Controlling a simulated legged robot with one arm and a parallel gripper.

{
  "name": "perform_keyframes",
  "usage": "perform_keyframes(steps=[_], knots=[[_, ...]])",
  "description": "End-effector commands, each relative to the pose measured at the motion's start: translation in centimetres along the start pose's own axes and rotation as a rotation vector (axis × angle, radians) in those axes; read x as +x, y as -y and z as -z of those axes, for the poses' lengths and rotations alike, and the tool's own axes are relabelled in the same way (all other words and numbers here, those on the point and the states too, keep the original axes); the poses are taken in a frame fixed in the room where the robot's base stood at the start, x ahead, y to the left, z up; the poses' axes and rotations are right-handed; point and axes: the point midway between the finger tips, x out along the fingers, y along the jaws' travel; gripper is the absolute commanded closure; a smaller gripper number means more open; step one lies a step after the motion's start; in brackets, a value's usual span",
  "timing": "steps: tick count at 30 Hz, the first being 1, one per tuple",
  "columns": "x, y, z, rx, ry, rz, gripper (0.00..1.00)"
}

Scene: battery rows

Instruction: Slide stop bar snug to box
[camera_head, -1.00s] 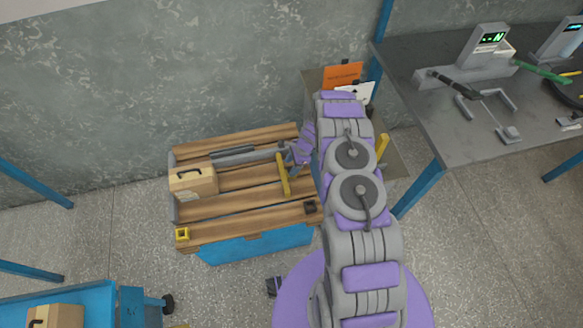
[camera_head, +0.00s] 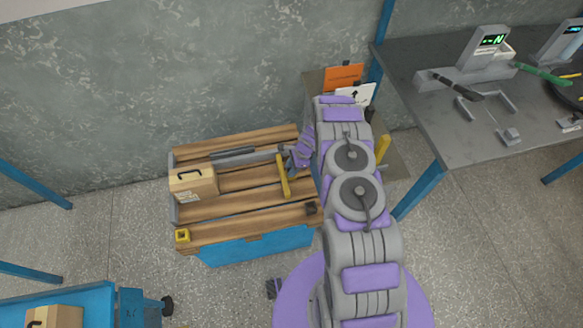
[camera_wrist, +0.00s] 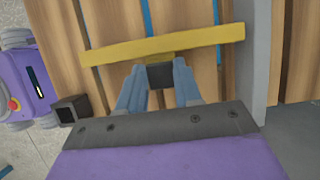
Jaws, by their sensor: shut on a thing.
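The yellow stop bar (camera_head: 284,175) lies across the slatted wooden deck, to the right of the box, with a wide gap of bare slats between them. In the wrist view the stop bar (camera_wrist: 165,45) spans the picture just beyond the fingertips. My gripper (camera_wrist: 160,76) is shut on a dark block, the stop bar's handle, between its blue-grey fingers. In the head view my gripper (camera_head: 290,160) is at the bar's upper part, partly hidden by my wrist. The tan box (camera_head: 193,184) with a dark handle sits at the deck's left end.
A grey rail (camera_head: 248,158) runs along the back of the wooden deck (camera_head: 240,229), with a grey end plate at left. A yellow square socket (camera_head: 182,235) and a dark one (camera_head: 310,207) sit at the front corners. A grey workbench (camera_head: 460,125) stands at right.

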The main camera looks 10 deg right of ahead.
Motion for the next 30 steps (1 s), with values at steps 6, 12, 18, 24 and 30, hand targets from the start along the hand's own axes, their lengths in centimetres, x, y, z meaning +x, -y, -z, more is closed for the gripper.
perform_keyframes(steps=[6,12,18,24,30], knots=[[-0.1,0.1,0.1,0.000,-0.001,0.003,1.00],[-0.1,0.1,0.0,0.000,-0.002,0.004,1.00],[0.6,0.1,-1.6,-0.003,-0.001,0.001,1.00],[2.3,0.0,-6.1,-0.005,-0.002,0.000,1.00],[4.8,0.0,-12.0,-0.007,0.000,-0.001,1.00]])
